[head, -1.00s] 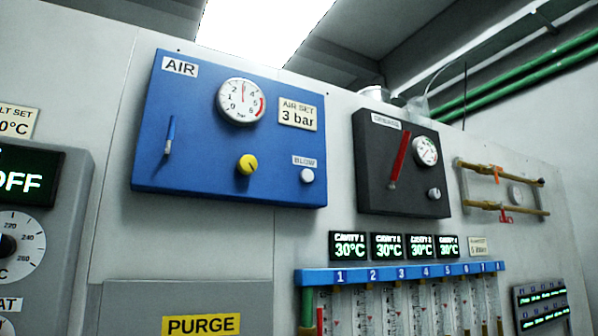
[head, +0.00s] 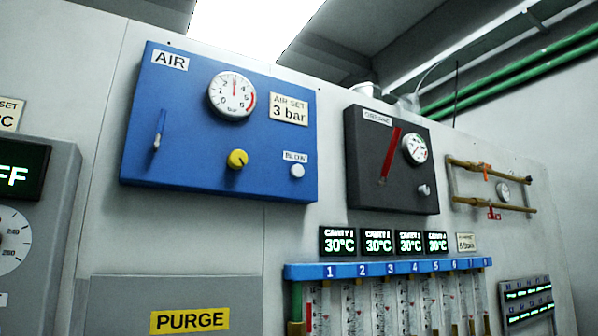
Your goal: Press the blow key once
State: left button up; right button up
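The blow key is a small round white button (head: 297,171) at the lower right of the blue AIR panel (head: 215,185) in the head view. A small BLOW label (head: 295,157) sits just above it. The key stands out from the panel face, and nothing touches or covers it. The panel also carries a round gauge (head: 232,95) with its needle near 3, an "AIR SET 3 bar" plate (head: 289,109), a yellow knob (head: 237,159) and a small lever (head: 158,130). Neither gripper is in view.
A black panel (head: 395,190) with a red lever (head: 389,157) and gauge stands to the right. Below are green 30°C displays (head: 339,241) and a blue numbered rail (head: 385,269) over clear tubes. A PURGE label (head: 190,320) is lower left. The space before the AIR panel looks clear.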

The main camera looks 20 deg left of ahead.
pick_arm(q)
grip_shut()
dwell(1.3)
